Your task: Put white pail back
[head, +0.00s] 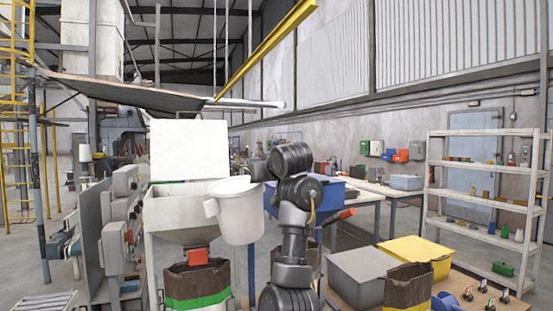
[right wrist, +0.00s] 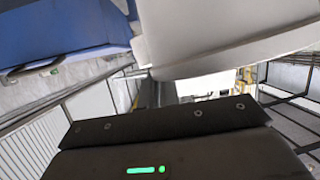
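The white pail (head: 240,222) is in the air near the middle of the head view, in front of the right side of the white hopper (head: 170,212). It looks roughly upright with a slight tilt, and a side handle shows on its left. My right gripper (head: 258,173) is at the pail's rim on the far right side and appears shut on it; the fingertips are mostly hidden. In the right wrist view the pale wall of the pail (right wrist: 215,35) fills the upper right, close to the gripper body. My left gripper is not in view.
A blue hopper (head: 335,197) stands behind my right arm. Brown bags (head: 197,285) stand below the white hopper and at lower right. A grey bin (head: 362,275) and yellow bin (head: 415,252) sit on a wooden table. Shelving (head: 485,200) stands far right.

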